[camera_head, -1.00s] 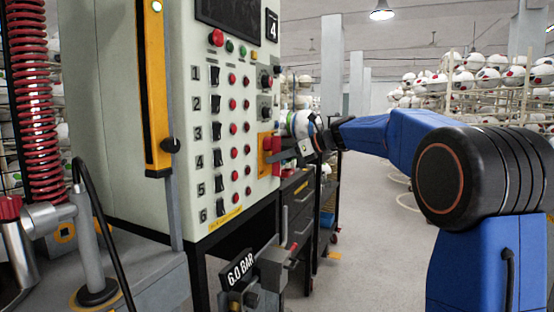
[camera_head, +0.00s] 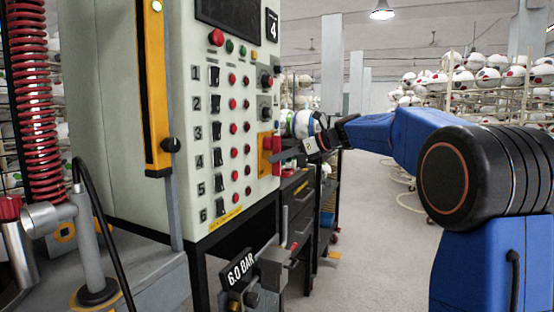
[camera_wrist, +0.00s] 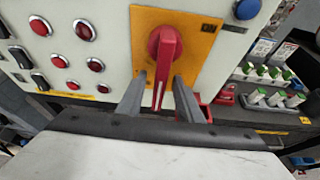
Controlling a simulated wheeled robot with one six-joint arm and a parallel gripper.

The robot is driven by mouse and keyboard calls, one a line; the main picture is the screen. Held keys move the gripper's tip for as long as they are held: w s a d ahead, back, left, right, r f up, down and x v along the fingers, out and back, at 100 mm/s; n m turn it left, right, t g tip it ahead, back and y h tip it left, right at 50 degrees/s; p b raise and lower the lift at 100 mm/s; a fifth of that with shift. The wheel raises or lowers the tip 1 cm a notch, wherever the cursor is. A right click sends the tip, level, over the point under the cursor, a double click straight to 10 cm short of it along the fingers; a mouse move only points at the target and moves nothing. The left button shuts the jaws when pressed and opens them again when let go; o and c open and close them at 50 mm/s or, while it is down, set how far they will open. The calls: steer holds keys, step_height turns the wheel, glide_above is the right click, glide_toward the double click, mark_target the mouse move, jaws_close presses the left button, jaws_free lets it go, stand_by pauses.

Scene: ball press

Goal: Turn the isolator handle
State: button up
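The isolator is a red handle (camera_wrist: 165,47) on a yellow plate (camera_wrist: 192,62) on the front of the pale control cabinet. In the wrist view its grip points down toward my gripper, and a dark label sits at the plate's upper right. My gripper (camera_wrist: 160,82) is open, with one grey finger on each side of the handle's lower part. Gaps show between the fingers and the handle.
The control cabinet (camera_head: 130,120) carries rows of switches and red buttons. A blue button (camera_wrist: 246,9) is right of the plate. A dark drawer unit (camera_head: 299,210) stands below and behind. A 6.0 BAR sign (camera_head: 241,269) is in front. Open floor (camera_head: 375,250) lies right.

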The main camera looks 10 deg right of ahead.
steer(key=v, duration=1.6)
steer(key=shift+f, duration=0.15)
